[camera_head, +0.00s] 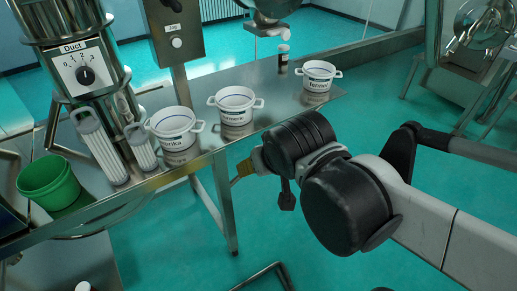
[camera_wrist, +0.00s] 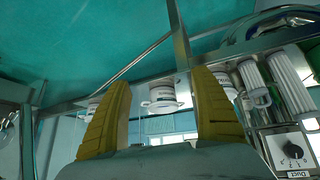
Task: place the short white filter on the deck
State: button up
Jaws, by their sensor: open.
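The short white filter (camera_head: 141,148) is a ridged cylinder with a grey cap. It stands at the left of the steel table (camera_head: 272,97), just right of a taller white filter (camera_head: 103,150). In the wrist view, which is turned upside down, the short filter (camera_wrist: 251,77) is at upper right, beside the tall filter (camera_wrist: 291,82). My gripper (camera_head: 244,170) is in front of the table edge, right of the filters and apart from them. Its yellow fingers are spread and empty in the wrist view (camera_wrist: 163,80). I cannot tell which surface is named the deck.
Three white labelled pots (camera_head: 174,138), (camera_head: 236,113), (camera_head: 318,80) stand along the table. A green bucket (camera_head: 47,184) is at far left. The steel machine with the "Duct" dial (camera_head: 86,75) rises behind the filters.

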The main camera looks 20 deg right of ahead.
jog(key=shift+g+y, duration=0.3)
jog(key=shift+y, duration=0.1)
jog(key=s, duration=0.3)
jog(key=s+d+f, duration=0.1)
jog(key=shift+s, duration=0.3)
jog(key=shift+f, duration=0.1)
notch_tip(320, 180, down, 2)
jog(key=b, duration=0.2)
jog(key=shift+f+b, duration=0.2)
jog(key=shift+b, duration=0.1)
